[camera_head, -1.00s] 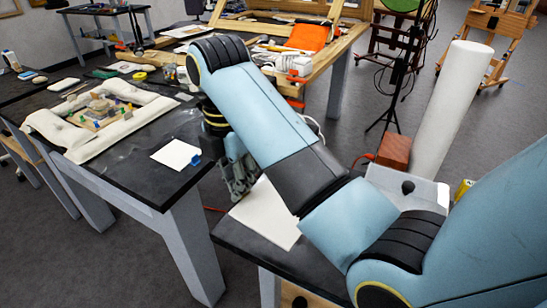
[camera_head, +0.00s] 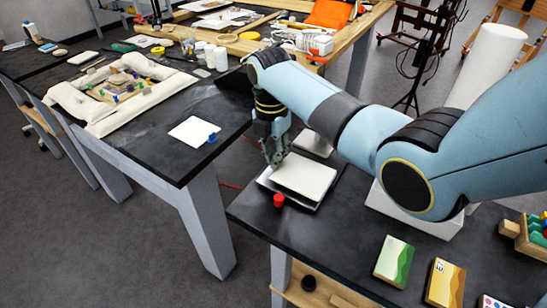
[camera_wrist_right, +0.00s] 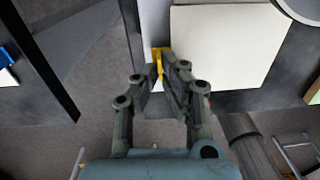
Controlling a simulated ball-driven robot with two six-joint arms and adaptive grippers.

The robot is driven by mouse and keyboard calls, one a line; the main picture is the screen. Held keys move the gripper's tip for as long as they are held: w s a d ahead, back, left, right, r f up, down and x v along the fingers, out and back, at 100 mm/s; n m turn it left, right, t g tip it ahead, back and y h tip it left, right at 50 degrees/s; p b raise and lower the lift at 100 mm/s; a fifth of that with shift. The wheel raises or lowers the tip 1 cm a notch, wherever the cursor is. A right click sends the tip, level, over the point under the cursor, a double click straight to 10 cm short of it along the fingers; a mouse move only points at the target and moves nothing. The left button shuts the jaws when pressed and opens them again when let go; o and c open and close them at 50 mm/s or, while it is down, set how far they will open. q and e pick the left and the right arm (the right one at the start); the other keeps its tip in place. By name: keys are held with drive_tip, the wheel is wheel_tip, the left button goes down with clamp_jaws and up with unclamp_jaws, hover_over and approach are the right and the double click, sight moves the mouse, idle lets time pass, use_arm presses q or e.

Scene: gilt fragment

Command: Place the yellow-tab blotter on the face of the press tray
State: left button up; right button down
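The yellow-tab blotter (camera_head: 306,175) is a cream square over the grey press tray (camera_head: 312,206) on the right-hand table. In the wrist view the blotter (camera_wrist_right: 226,48) fills the upper middle, and its yellow tab (camera_wrist_right: 157,58) sits at its near left corner. A pale strip of the tray (camera_wrist_right: 155,18) shows left of it. My right gripper (camera_wrist_right: 164,72) has its fingers close together around the tab, seemingly pinching it; in the head view it (camera_head: 276,160) is at the blotter's left corner. I cannot tell whether the blotter lies fully flat. My left gripper is not in view.
A white blotter with a blue tab (camera_head: 194,131) lies on the left table. A red cylinder (camera_head: 278,200) stands close to the tray's front left. A green box (camera_head: 394,260) and yellow box (camera_head: 445,281) lie in front right. A gap separates the tables.

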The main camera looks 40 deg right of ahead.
drive_tip(key=shift+f, duration=0.65)
drive_tip(key=c, duration=1.5)
unclamp_jaws()
drive_tip(key=r, duration=1.2)
drive_tip(key=shift+w+a+r, duration=0.1)
drive_tip(key=shift+w, duration=0.1)
